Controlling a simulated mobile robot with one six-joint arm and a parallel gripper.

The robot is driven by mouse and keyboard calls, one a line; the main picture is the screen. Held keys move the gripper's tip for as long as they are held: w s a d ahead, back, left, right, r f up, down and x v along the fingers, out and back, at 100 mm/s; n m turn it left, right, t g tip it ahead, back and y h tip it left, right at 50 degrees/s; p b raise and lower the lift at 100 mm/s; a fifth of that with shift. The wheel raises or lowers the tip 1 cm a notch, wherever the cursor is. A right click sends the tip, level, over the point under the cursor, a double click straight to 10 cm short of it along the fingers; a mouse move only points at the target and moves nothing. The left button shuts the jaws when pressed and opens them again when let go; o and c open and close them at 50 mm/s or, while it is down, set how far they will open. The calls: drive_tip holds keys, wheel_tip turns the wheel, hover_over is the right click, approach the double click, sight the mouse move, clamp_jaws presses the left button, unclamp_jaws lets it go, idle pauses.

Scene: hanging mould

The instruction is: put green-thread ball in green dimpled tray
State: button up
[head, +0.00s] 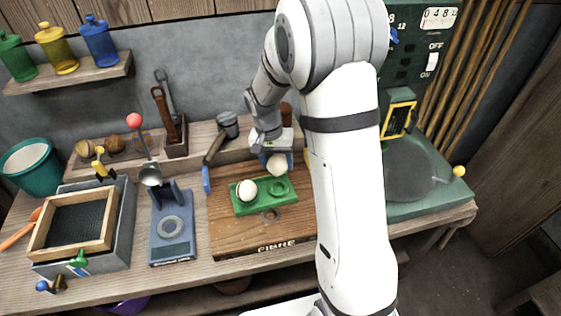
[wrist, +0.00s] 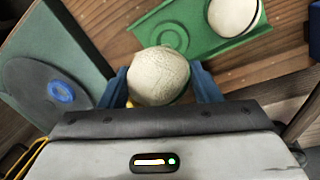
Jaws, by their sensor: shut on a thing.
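My gripper (head: 277,161) is shut on a cream ball (head: 277,167), which also fills the middle of the wrist view (wrist: 158,74) between my blue fingers (wrist: 162,88). I cannot make out its thread colour clearly. The green dimpled tray (head: 263,206) lies on the wooden board and shows at the top of the wrist view (wrist: 205,44). Another pale ball (head: 247,190) sits in the tray's left dimple; it is at the upper right of the wrist view (wrist: 234,14). The tray's right dimple (head: 279,188) is empty. The held ball is close to that dimple, on its far side in the head view.
The wooden board (head: 235,235) is mostly bare around the tray. A blue stand with a ring (head: 171,228) and a framed box (head: 72,222) stand to the left. A green machine with a dark disc (head: 410,172) is on the right. A mallet (head: 217,146) leans behind.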

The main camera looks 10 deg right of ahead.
drive_tip(key=shift+f+b, duration=2.5)
drive_tip(key=shift+f, duration=1.25)
drive_tip(key=shift+s+f, duration=0.1)
drive_tip(key=shift+f, duration=0.05)
drive_tip(key=o, duration=1.2)
drive_tip(key=shift+c, duration=0.2)
drive_tip(key=r, duration=0.4)
drive_tip(key=a+r, duration=0.1)
drive_tip(key=r, duration=0.1)
drive_tip(key=shift+w+r, duration=0.25)
drive_tip(key=shift+r, duration=0.65)
